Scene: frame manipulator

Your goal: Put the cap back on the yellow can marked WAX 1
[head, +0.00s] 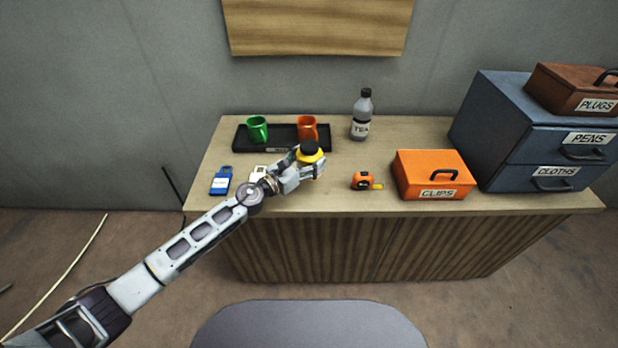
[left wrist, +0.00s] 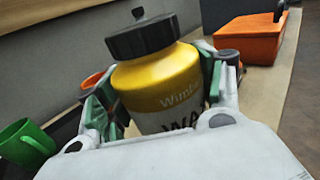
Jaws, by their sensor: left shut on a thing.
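The yellow can (left wrist: 160,80) has a grey label, of which I can read "WA" in the left wrist view; any number after it is hidden. A black cap (left wrist: 142,38) with a small knob sits on top of the can; whether it is fully seated I cannot tell. In the head view the can (head: 314,158) and its black cap (head: 309,147) show at the end of my left arm. My left gripper (head: 303,172) is shut on the can, with its green-padded fingers on both sides of the body below the cap. My right gripper is not in view.
A black tray (head: 242,145) with a green mug (head: 257,129) and an orange mug (head: 307,127) lies behind the can. A bottle (head: 362,116), tape measure (head: 362,181), orange CLIPS box (head: 430,172) and blue drawers (head: 500,120) stand to the right. A blue item (head: 221,181) lies left.

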